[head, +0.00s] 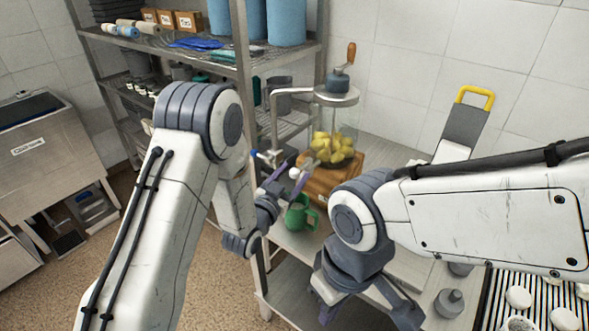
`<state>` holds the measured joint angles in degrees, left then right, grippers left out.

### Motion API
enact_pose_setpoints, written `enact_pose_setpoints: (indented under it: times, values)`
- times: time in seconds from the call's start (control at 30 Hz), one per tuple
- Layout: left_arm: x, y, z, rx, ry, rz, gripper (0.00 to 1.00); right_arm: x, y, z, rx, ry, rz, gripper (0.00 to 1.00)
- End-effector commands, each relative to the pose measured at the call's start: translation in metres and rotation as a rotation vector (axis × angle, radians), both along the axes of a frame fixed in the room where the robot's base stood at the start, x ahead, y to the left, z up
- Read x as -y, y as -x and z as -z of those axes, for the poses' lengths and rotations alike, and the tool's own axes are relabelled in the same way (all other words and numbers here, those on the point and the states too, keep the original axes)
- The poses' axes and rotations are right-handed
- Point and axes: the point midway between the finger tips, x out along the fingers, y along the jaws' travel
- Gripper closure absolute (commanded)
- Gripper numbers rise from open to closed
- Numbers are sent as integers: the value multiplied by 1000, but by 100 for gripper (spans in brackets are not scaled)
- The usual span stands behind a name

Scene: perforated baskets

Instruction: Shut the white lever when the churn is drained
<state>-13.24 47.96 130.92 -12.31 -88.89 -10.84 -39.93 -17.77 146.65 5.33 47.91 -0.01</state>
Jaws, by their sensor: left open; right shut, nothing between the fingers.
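The churn (345,124) is a clear glass jar with yellow lumps inside and a lidded hand crank (338,82) on top. It stands on a wooden block (348,180). I see no clear liquid level in it.
A green mug (296,218) stands below the tap, partly behind my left gripper. A metal shelf post (243,60) rises left of the churn. White discs lie on a striped rack (488,300) at lower right.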

Motion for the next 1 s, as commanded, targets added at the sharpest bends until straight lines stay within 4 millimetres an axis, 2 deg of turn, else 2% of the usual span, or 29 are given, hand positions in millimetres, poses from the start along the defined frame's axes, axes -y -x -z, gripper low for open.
enact_pose_setpoints:
  times: [0.13, 0.43, 0.47, 0.6, 0.63, 1.0]
  values:
    - [5, -10, 0, 0, 1, -1, 34, 0, 0, -5, -1, 1, 1, 100]
    - [6, -12, 1, 0, 1, -1, 34, 0, 0, -4, -1, 1, 1, 100]
    - [6, -12, 1, 0, 1, -1, 38, 0, 0, -4, -1, 1, 1, 100]
    - [6, -12, 1, 0, 1, -1, 91, 0, 0, -4, -1, 1, 1, 100]
    - [5, -12, 1, 0, 0, -1, 100, 0, 0, -4, -1, 1, 1, 100]
    - [5, -12, 0, 0, 0, -1, 100, 0, 0, -4, -1, 1, 0, 100]
